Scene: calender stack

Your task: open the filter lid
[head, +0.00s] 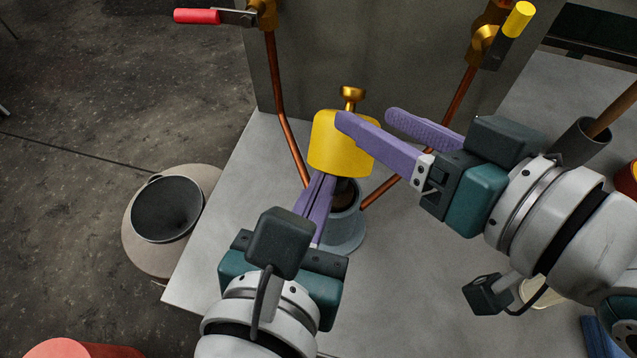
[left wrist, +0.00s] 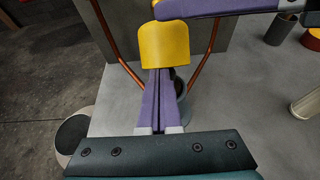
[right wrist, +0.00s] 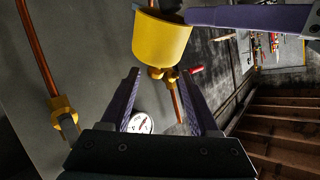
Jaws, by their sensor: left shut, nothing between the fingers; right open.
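The yellow filter lid (head: 343,143) stands tilted up above the grey filter body (head: 345,228), whose dark inside shows partly beneath it. The lid also shows in the left wrist view (left wrist: 165,45) and the right wrist view (right wrist: 162,40), where its hollow side is visible. My left gripper (head: 322,180) is shut and empty. Its fingertips reach the lid's lower rim and their ends are hidden there; contact is unclear. My right gripper (head: 364,114) is open at the lid's upper right, one finger overlapping the lid in the head view, with nothing between its fingers.
Copper pipes (head: 279,110) rise on both sides to a red-handled valve (head: 197,16) and a yellow-handled valve (head: 518,18). A grey pot (head: 578,143) stands at right. The table's front left is clear.

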